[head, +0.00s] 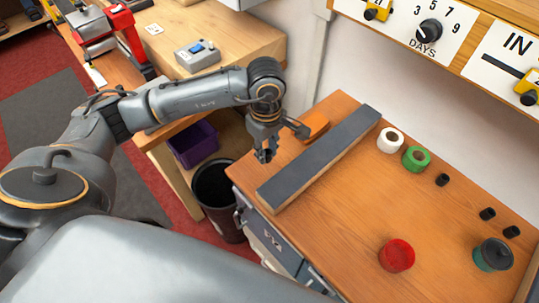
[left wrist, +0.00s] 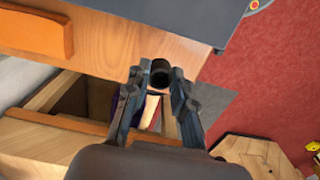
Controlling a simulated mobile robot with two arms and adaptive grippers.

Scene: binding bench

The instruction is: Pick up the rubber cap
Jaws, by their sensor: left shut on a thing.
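My left gripper (head: 265,155) is at the left edge of the wooden bench top, beside the long grey-topped bar. In the left wrist view, the left gripper (left wrist: 158,82) is shut on a small black rubber cap (left wrist: 160,72), with its round hollow end showing between the fingertips. The held cap is hard to make out in the head view. Three similar black caps stand on the right part of the bench, one nearer the tape rolls (head: 442,180) and two further right (head: 487,213) (head: 511,231). My right gripper is not in view.
The grey-topped bar (head: 322,155) and an orange block (head: 313,127) lie close to the gripper. White (head: 390,140) and green (head: 416,158) rolls, a red tub (head: 397,255) and a dark-lidded jar (head: 493,254) stand further right. A black bin (head: 214,187) stands below.

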